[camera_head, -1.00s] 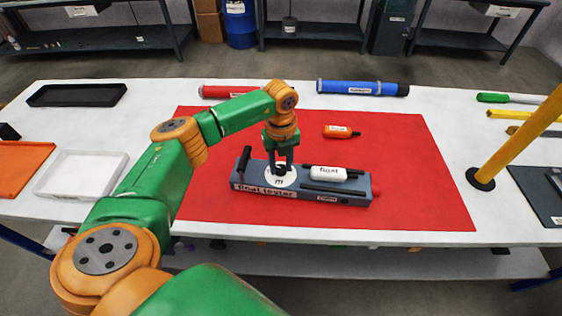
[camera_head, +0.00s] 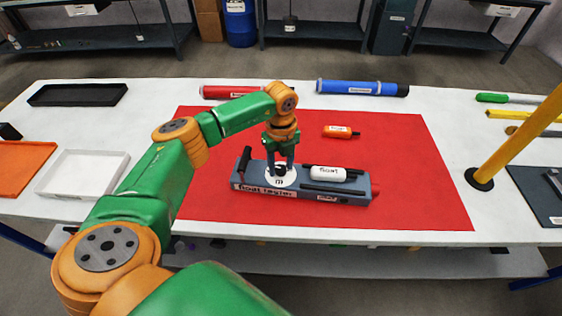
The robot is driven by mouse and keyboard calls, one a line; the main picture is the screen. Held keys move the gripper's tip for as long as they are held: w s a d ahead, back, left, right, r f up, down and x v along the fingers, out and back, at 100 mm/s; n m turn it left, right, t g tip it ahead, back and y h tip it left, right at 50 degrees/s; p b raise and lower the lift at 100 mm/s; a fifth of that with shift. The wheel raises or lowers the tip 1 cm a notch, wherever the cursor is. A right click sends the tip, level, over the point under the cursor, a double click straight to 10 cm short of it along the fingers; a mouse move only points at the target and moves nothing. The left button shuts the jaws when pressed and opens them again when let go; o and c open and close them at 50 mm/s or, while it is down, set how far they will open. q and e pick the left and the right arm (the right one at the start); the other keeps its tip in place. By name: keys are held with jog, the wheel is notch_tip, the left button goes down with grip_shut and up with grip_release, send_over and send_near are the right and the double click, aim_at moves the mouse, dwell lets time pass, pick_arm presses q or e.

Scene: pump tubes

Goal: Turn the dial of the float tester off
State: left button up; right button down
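The float tester (camera_head: 345,193) is a grey-blue box with a black lever at its left end and a red end piece at its right. It lies on the red mat. Its dial (camera_head: 281,180) is a white disc with a dark knob on the top left part. A white float (camera_head: 328,173) lies on the tester's right part. My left gripper (camera_head: 280,171) points down over the dial, its two dark fingers at the knob. The fingers partly hide the knob, and I cannot tell whether they press on it. My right gripper is out of view.
An orange float (camera_head: 338,131) lies on the red mat (camera_head: 420,170) behind the tester. Red (camera_head: 225,92) and blue (camera_head: 362,88) tubes lie at the back. A yellow post (camera_head: 510,145) stands at the right, and a white tray (camera_head: 82,174) at the left.

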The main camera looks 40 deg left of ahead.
aim_at(281, 168)
pick_arm(q)
jog(key=shift+o, duration=0.9)
notch_tip(281, 168, up, 7)
jog(key=shift+r+b, duration=0.1)
jog(key=shift+b, duration=0.6)
